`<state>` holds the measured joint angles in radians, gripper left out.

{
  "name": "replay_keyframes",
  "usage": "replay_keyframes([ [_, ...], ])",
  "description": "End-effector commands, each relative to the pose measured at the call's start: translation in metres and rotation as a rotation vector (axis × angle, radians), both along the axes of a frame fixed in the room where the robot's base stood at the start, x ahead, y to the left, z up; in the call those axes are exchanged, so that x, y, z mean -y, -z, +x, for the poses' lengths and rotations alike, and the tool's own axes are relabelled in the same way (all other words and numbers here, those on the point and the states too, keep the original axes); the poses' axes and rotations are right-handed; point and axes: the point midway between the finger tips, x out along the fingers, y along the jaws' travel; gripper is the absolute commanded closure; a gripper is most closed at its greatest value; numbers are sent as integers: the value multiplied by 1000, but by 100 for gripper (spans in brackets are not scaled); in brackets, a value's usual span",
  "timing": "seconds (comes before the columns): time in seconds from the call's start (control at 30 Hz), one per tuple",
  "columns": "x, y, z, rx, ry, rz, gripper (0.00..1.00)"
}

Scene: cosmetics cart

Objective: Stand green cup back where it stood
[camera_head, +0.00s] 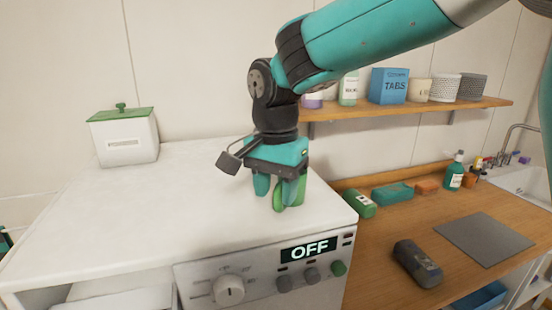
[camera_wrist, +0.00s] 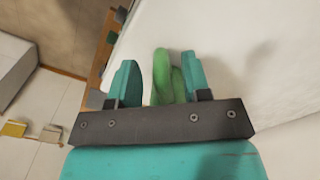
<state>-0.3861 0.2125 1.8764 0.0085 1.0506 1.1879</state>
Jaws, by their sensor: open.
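The green cup (camera_head: 299,192) is on the white machine top (camera_head: 180,200), close to its right front edge, partly hidden behind my fingers. In the wrist view the green cup (camera_wrist: 162,78) shows between my two fingers, closer to the right one. Its full shape and whether it is upright cannot be told. My gripper (camera_head: 272,190) points down over the machine top. In the wrist view my gripper (camera_wrist: 161,80) is open, with a clear gap between the left finger and the cup.
A white canister with a green lid (camera_head: 124,137) stands at the back left. A wooden counter (camera_head: 380,280) lies lower on the right, with a dark bottle (camera_head: 416,263) and a grey mat (camera_head: 484,240). A shelf (camera_head: 430,108) with containers is behind my arm. The machine top's left side is clear.

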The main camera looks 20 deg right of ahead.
Motion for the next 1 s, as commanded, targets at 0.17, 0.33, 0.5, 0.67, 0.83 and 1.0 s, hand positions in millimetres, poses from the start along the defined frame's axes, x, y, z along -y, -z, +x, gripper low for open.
replay_keyframes([
  [0.17,-1,-40,1,6,0,2,56],
  [0.33,-1,-72,0,3,0,1,56],
  [0.5,0,-89,0,1,0,1,56],
  [0.67,0,-92,-1,0,-6,0,56],
  [0.83,8,-74,-26,15,-240,25,56],
  [1.0,15,-28,-91,75,-770,121,56],
])
